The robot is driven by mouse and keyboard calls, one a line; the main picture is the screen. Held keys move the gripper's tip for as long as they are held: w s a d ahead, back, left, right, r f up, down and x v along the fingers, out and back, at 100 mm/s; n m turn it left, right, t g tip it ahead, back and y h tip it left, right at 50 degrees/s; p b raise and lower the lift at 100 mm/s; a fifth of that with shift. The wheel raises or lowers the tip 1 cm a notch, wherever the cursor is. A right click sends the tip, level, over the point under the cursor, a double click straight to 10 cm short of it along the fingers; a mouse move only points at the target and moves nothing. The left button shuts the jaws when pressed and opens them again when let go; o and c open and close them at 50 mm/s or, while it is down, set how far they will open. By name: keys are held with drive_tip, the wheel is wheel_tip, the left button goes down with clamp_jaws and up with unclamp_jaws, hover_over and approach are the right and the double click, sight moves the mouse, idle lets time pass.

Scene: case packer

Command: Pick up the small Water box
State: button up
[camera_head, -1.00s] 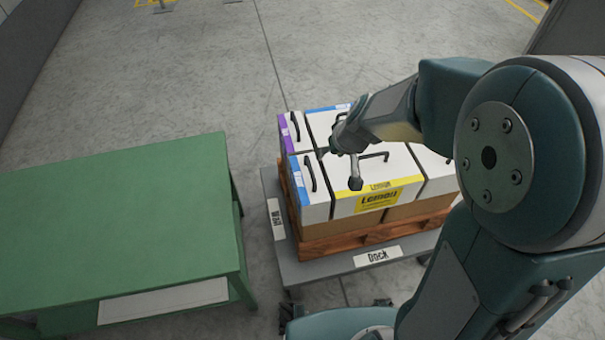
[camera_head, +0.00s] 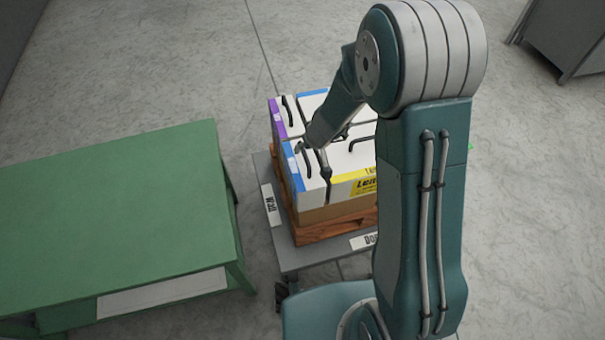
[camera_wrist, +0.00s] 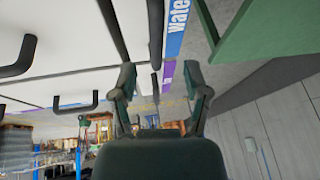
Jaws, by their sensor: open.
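The small Water box (camera_head: 311,184) is the narrow white-topped box at the front left of the stack, with a blue label strip and a black handle on top. Its blue label (camera_wrist: 177,28), with part of the word Water, shows at the top of the wrist view. My gripper (camera_head: 312,159) is open and empty above this box, its fingers spread over the area of the handle. In the wrist view my gripper (camera_wrist: 160,80) has its fingertips apart with nothing held between them. The exact height above the handle is hard to tell.
A Lemon box (camera_head: 350,185) with a yellow label stands right beside it. A purple-labelled box (camera_head: 279,122) and another blue-labelled box (camera_head: 312,93) are behind. The stack sits on a wooden pallet (camera_head: 310,232) on a grey dock platform (camera_head: 300,260). A green table (camera_head: 120,220) stands left.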

sight(305, 153)
drive_tip(key=x, duration=0.3)
drive_tip(key=shift+s+d+f, duration=0.1)
drive_tip(key=shift+d+f, duration=0.1)
drive_tip(key=shift+x, duration=0.95)
drive_tip(key=shift+c, duration=0.4)
drive_tip(key=shift+r, duration=0.1)
clamp_jaws()
